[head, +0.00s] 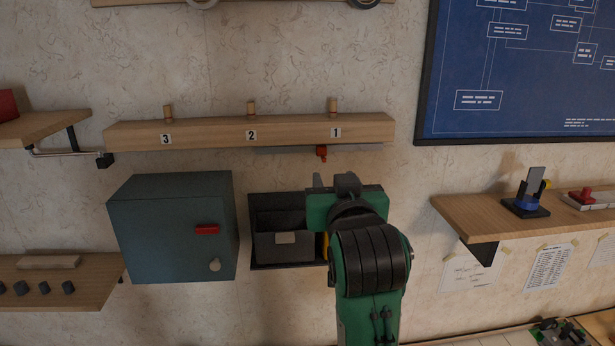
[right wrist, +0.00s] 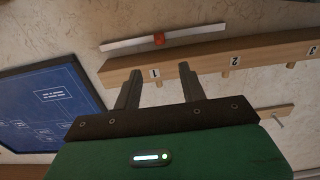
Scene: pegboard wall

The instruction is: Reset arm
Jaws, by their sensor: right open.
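My right gripper (head: 334,182) is raised in front of the wall, just below the peg marked 1 on the wooden rail (head: 220,133). Its green body and the black-banded arm come up from the lower edge. In the right wrist view, its two dark fingers (right wrist: 158,72) stand apart with nothing between them. The rail (right wrist: 195,62) also shows there, slanted beyond the fingers, with the label 1 between them. My left gripper is not in view.
A blue-grey box (head: 160,235) with a red handle hangs at left. A black bin (head: 262,262) is partly hidden behind my right arm. A thin grey strip with a red part (head: 321,152) is under the rail. A wooden shelf (head: 455,214) juts out at right, below a blueprint (head: 540,70).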

